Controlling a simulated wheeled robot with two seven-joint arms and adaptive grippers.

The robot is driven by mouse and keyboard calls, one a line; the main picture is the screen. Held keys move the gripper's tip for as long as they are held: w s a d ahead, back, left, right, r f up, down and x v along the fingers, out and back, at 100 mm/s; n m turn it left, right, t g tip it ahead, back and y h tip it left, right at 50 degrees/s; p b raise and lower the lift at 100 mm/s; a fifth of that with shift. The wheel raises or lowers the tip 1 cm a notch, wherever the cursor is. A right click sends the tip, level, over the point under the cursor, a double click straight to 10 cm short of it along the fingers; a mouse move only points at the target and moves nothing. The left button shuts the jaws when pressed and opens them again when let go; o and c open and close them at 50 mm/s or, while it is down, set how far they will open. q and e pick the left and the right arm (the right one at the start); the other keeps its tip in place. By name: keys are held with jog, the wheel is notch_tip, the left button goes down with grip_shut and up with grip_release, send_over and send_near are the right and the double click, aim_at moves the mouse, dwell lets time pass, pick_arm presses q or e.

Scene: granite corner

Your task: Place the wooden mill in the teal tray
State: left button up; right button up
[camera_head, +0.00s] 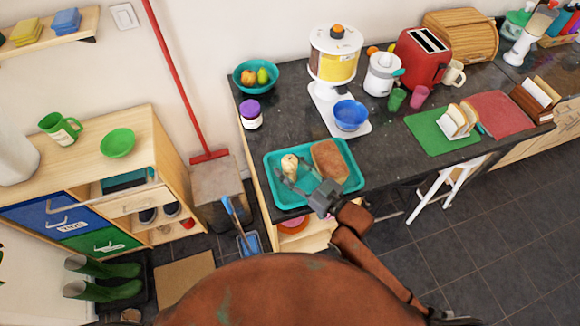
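The teal tray (358,176) lies on the dark counter near its front left corner. The pale wooden mill (289,164) stands inside the tray at its left side. My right gripper (293,177) reaches in over the tray's front edge. Its fingers are spread apart just in front of the mill, pointing towards it; whether they touch it I cannot tell. The lower part of the mill is partly hidden by the fingers. My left gripper is not in view.
A purple-lidded jar (251,119), a teal fruit bowl (255,76) and a white dispenser with a blue bowl (350,115) stand behind. A green board (440,130) lies to the right. Counter between is clear.

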jog(key=shift+o, duration=0.4)
jog(key=shift+r, duration=0.1)
jog(key=shift+s+d, duration=0.1)
jog(key=shift+d, duration=0.05)
jog(key=v, duration=1.1)
jog(key=shift+s+d+r, duration=0.1)
jog(key=shift+s+d, duration=0.1)
jog(key=shift+s, duration=0.05)
